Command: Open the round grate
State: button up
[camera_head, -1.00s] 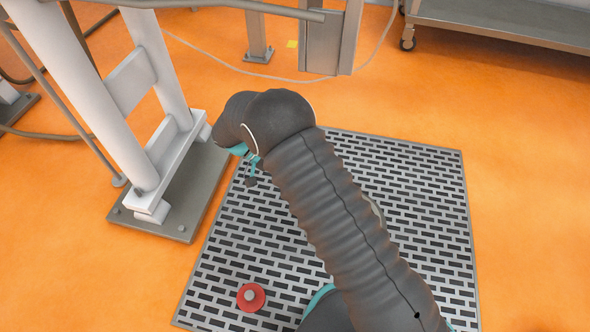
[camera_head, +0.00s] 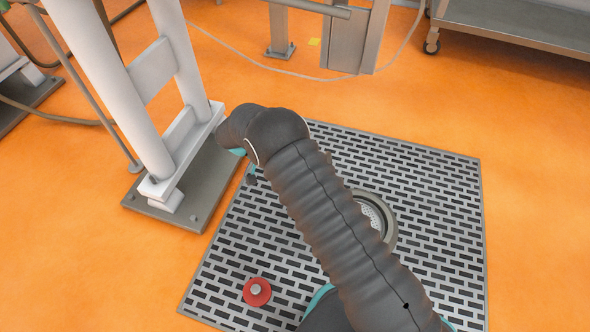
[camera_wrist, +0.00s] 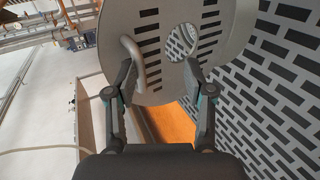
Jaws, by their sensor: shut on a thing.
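The round grate (camera_wrist: 225,28) is a grey disc with dark slots, a round hole and a curved handle (camera_wrist: 133,62). It fills the upper middle of the wrist view, at an angle to the slotted floor panel. My gripper (camera_wrist: 159,66) is shut on the round grate; its fingers stand apart, the left one against the handle area. The exact contact is hard to see. In the head view, a dark round ring (camera_head: 389,228) with a pale mesh inside shows in the floor panel, partly behind my arm. My gripper is hidden there.
The slotted floor panel (camera_head: 440,180) lies on an orange floor (camera_head: 530,120). A red round knob (camera_head: 257,292) stands on its front left. White posts on a grey base plate (camera_head: 205,185) stand at the left. A metal cart (camera_head: 520,28) is at the back right.

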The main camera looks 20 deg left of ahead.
jog(key=shift+s+f, duration=0.15)
jog(key=shift+f, duration=0.35)
jog(key=v, duration=0.7)
jog(key=shift+a+r, duration=0.3)
jog(key=shift+r, duration=0.1)
dwell(0.3)
